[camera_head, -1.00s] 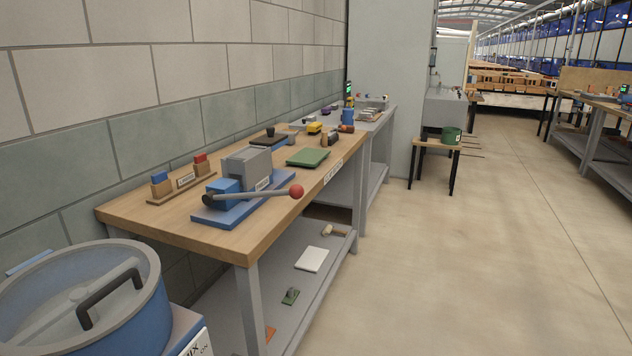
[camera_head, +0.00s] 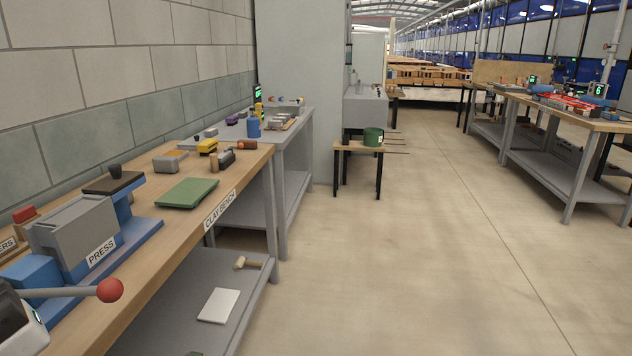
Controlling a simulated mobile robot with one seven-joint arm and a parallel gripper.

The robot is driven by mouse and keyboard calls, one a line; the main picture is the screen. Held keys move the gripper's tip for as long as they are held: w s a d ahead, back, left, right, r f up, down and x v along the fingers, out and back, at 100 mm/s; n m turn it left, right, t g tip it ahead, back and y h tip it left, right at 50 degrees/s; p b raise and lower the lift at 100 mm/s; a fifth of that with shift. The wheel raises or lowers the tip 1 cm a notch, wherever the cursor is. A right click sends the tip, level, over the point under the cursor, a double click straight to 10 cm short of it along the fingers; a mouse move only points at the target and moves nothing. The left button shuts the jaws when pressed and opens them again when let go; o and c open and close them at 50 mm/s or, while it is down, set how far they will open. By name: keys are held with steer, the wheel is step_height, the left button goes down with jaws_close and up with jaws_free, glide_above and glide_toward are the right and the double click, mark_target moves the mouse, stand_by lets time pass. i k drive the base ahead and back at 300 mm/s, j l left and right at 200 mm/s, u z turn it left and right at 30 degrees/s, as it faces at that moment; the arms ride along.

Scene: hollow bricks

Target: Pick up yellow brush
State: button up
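A small yellow block-shaped thing (camera_head: 207,147), possibly the yellow brush, lies on the wooden clay bench (camera_head: 225,185) toward its far end. It is too small to tell whether it has bristles. A second, upright yellow thing (camera_head: 258,110) stands farther back by the blue bottle, also unclear. My gripper is not in view. A white and dark part at the lower left edge looks like a piece of my arm.
A blue and grey press (camera_head: 80,235) with a red-knobbed lever (camera_head: 110,290) fills the near bench. The floor to the right (camera_head: 420,260) is clear.

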mark_target(208, 146)
steer(key=i, duration=1.25)
